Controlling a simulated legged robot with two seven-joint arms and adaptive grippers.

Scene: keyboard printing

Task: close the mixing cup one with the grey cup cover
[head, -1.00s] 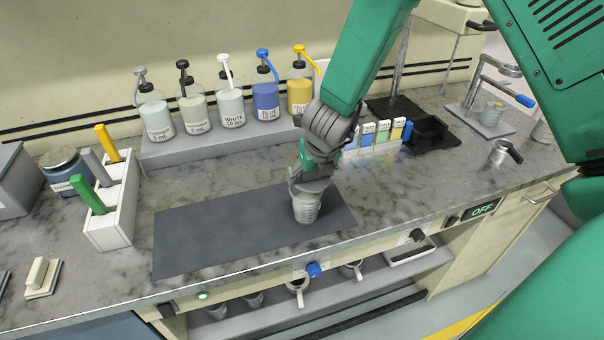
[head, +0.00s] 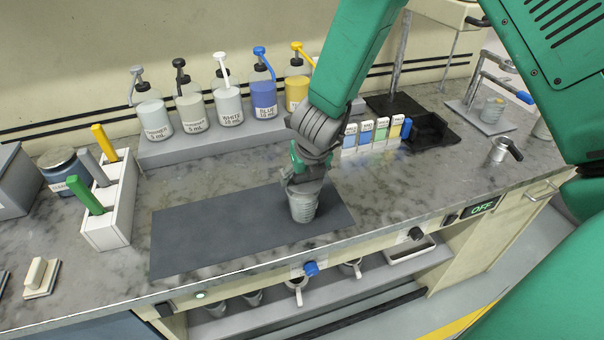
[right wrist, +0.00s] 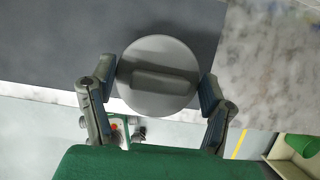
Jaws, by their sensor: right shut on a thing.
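The mixing cup (head: 304,210), a ribbed translucent grey cup, stands upright on the dark mat near the counter's front. My right gripper (head: 303,187) is directly above it, pointing down at its rim. In the right wrist view, the round grey cup cover (right wrist: 157,80) with its bar handle lies between the two fingers of my right gripper (right wrist: 157,92), which are shut on its sides. The cover hides the cup in that view. The cover is at the cup's mouth, but I cannot tell whether it is fully seated. My left gripper is not in view.
The dark mat (head: 210,235) is clear left of the cup. Pump bottles (head: 228,105) stand on a raised shelf behind. A white holder (head: 112,215) with coloured sticks is at left. Small labelled packs (head: 372,135) and a metal jug (head: 498,150) are at right.

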